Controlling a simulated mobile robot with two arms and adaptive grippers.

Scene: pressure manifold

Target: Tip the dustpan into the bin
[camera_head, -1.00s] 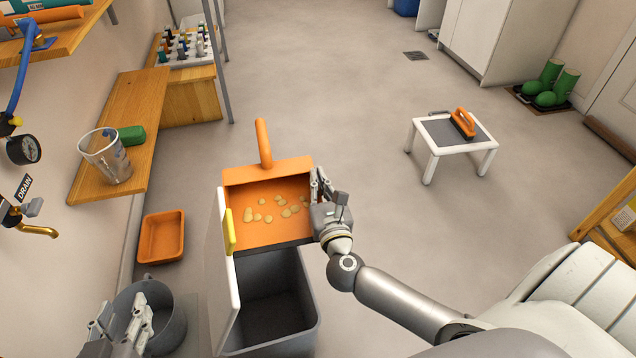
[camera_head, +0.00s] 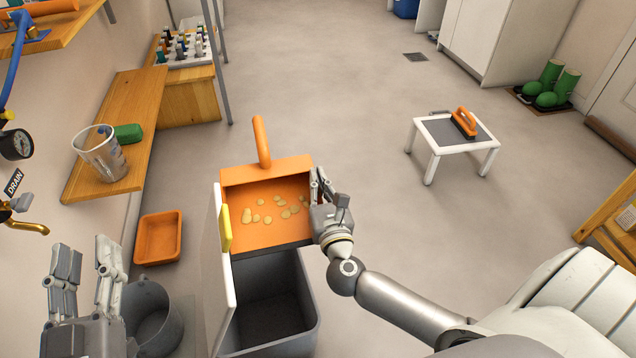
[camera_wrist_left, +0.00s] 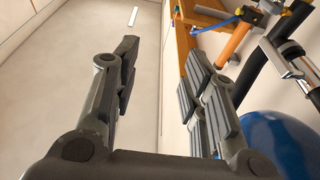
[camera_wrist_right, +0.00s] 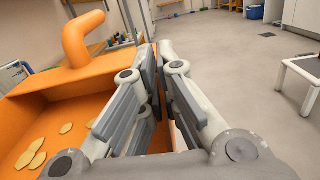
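The orange dustpan (camera_head: 268,220) is held over the open bin (camera_head: 275,308), its handle pointing away and its dark lip towards the bin's mouth. Several tan chips lie on its floor; some also show in the right wrist view. My right gripper (camera_head: 322,190) is shut on the dustpan's right side wall; in the right wrist view the dustpan (camera_wrist_right: 55,115) passes between or beside the fingers (camera_wrist_right: 158,75). The bin's white lid (camera_head: 222,275) stands upright on the left, with a yellow tab (camera_head: 226,229). My left gripper (camera_head: 85,272) is open and empty, left of the bin.
A grey bucket (camera_head: 155,315) and an orange tray (camera_head: 158,238) sit on the floor left of the bin. A wooden shelf (camera_head: 105,180) holds a clear beaker (camera_head: 100,150). A white stool (camera_head: 437,150) carries an orange-handled brush (camera_head: 464,121). The floor between is clear.

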